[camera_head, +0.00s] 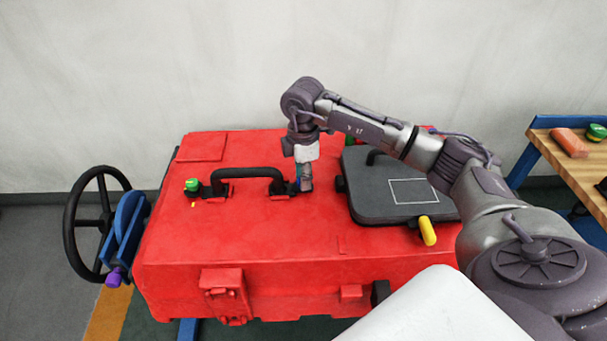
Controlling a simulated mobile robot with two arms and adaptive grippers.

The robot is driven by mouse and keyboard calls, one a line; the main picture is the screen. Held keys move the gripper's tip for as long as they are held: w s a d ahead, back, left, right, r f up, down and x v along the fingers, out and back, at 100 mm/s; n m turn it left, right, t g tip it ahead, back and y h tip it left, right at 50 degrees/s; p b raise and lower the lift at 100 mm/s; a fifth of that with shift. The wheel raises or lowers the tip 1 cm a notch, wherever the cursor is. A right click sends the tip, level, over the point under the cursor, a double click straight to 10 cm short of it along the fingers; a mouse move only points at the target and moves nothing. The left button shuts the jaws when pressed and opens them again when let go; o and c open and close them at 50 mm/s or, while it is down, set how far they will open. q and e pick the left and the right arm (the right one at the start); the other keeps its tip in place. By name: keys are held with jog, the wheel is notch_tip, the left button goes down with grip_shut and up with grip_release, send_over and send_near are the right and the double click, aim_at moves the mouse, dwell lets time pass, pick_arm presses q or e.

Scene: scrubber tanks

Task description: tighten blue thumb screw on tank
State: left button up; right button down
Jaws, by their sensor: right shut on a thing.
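The red tank (250,240) fills the middle of the view, with a black arched handle (246,172) on its top. A green knob (192,185) sits at the handle's left end. My right gripper (305,184) points down at the handle's right end and is shut on the blue thumb screw. The screw is almost wholly hidden by the fingers; only a trace of blue shows beside them. I cannot tell how far it is screwed in. My left gripper is not in view.
A dark grey lid (375,200) with a yellow knob (427,231) lies right of the gripper, under my right arm. A black handwheel (88,225) with a blue bracket and purple knob (114,278) is at left. A wooden table (570,170) stands at right.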

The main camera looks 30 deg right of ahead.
jog(key=shift+w+r, duration=0.15)
jog(key=shift+r, duration=0.15)
jog(key=c, duration=1)
grip_release()
jog(key=shift+o, duration=0.9)
jog(key=shift+a, duration=0.1)
jog(key=shift+f, duration=0.1)
notch_tip(320, 180, up, 12)
jog(key=shift+s+f, duration=0.1)
jog(key=shift+s, duration=0.1)
